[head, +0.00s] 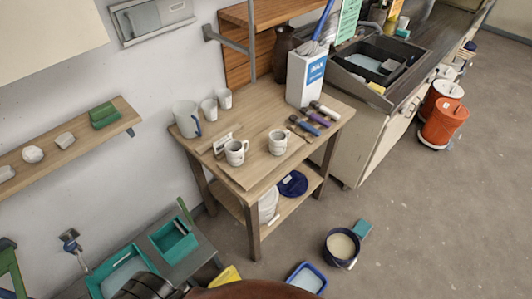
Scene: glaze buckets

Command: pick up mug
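A small wooden table stands in the middle of the head view. Two white mugs are on its top: a left mug (235,153) near the front left edge and a right mug (278,142) near the middle. Both stand upright, and dark openings show at their tops. Two white cups, one (209,110) and another (225,98), stand farther back beside a larger white pitcher (187,120). I see no gripper fingers in the view. Nothing touches the mugs.
Several dark-handled tools (315,121) lie right of the mugs, by a white box (306,78) and a brown vase (284,52). A small light card (222,143) lies behind the left mug. A bucket (342,247) and a blue tray (307,278) are on the floor.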

